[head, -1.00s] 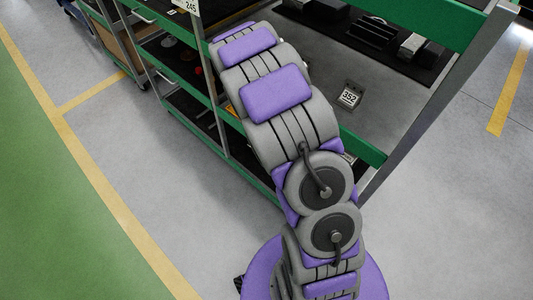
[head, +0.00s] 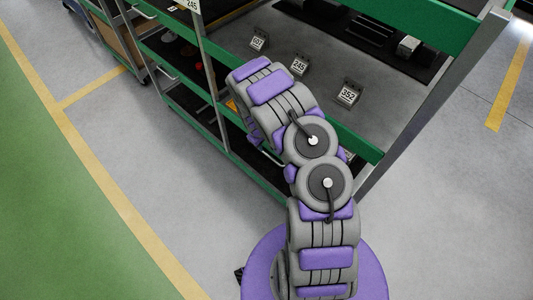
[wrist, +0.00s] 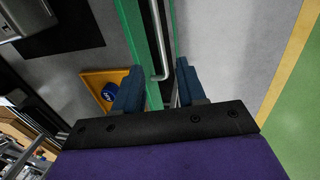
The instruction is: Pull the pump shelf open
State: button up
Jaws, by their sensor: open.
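My gripper (wrist: 158,68) is open in the wrist view, with two blue fingers apart and nothing gripped. A silver bar handle (wrist: 156,38) on a green shelf edge (wrist: 136,32) shows between the fingers; I cannot tell how far it is beyond the tips. A yellow tray (wrist: 92,78) with a blue round part (wrist: 110,91) lies on the shelf, left of the handle. In the head view my arm reaches down to the green-edged rack, and the gripper is hidden behind the arm. No label identifies the pump shelf.
The rack's upper shelf (head: 300,45) carries tags, including one reading 352 (head: 348,92), and a black tray (head: 375,42). Grey rack posts (head: 215,80) stand beside the arm. The grey floor (head: 150,155) to the left is clear.

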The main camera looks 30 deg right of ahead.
aim_at(267, 154)
jog(key=f+b, duration=0.1)
jog(key=f, duration=0.2)
jog(key=d+f+b, duration=0.1)
jog(key=f, duration=0.2)
jog(key=f+b, duration=0.1)
jog(key=f, duration=0.2)
jog(key=shift+w+d+f, duration=0.3)
jog(key=shift+d, duration=0.05)
jog(key=shift+w+d+f+b, duration=0.1)
jog(key=shift+d+f+b, duration=0.05)
jog(key=shift+f+b, duration=0.4)
grip_shut()
